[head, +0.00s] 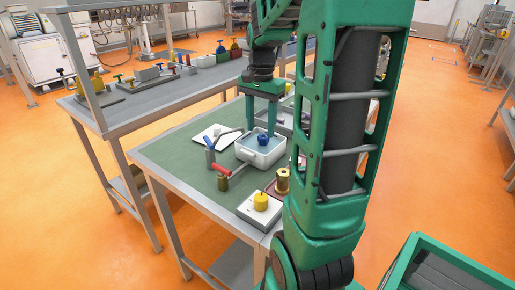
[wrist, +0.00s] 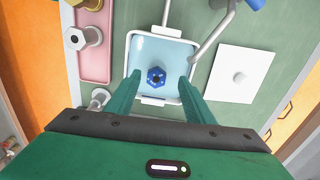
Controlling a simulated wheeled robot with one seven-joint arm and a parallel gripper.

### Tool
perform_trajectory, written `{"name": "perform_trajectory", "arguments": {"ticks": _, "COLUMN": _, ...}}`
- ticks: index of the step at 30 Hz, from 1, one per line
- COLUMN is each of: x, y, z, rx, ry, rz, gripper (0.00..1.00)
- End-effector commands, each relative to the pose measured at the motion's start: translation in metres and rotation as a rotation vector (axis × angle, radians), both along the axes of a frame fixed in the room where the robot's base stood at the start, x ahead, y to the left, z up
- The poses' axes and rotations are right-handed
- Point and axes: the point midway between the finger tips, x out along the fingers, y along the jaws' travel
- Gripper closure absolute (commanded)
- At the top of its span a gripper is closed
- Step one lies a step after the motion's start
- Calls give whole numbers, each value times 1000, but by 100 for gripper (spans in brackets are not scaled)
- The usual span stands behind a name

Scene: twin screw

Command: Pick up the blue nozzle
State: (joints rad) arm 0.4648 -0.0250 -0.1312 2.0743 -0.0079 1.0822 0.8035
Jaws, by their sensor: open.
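The blue nozzle (head: 262,139) sits in a white tray (head: 245,154) with a light blue floor on the green-topped table. In the wrist view the nozzle (wrist: 156,77) is a small blue hex-like piece with a dark centre hole, near the middle of the tray (wrist: 128,52). My gripper (head: 263,132) is above the tray, pointing down. In the wrist view its two green fingers (wrist: 160,82) are spread, one on each side of the nozzle, with visible gaps and nothing between them but the nozzle below. How high the fingertips are above it is hard to tell.
A red-handled tool (head: 224,170) and a blue-handled tool (head: 210,150) stand left of the tray. A brass spool-like part (head: 282,181) and a yellow piece (head: 261,201) on a white block are in front. A pink tray (wrist: 95,62) and a white plate (wrist: 240,72) flank the white tray.

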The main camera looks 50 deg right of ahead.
Motion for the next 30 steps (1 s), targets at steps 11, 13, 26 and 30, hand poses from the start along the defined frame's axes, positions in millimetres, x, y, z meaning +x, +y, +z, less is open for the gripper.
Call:
{"name": "perform_trajectory", "arguments": {"ticks": 11, "x": -5, "y": -11, "z": -40, "rx": 2, "ry": 2, "rz": -8, "gripper": 52}}
{"name": "perform_trajectory", "arguments": {"ticks": 13, "x": -5, "y": -11, "z": -47, "rx": 1, "ry": 1, "rz": -8, "gripper": 52}}
{"name": "perform_trajectory", "arguments": {"ticks": 26, "x": -4, "y": -11, "z": -55, "rx": 0, "ry": -1, "rz": -7, "gripper": 71}}
{"name": "perform_trajectory", "arguments": {"ticks": 30, "x": -4, "y": -11, "z": -55, "rx": 0, "ry": -1, "rz": -6, "gripper": 100}}
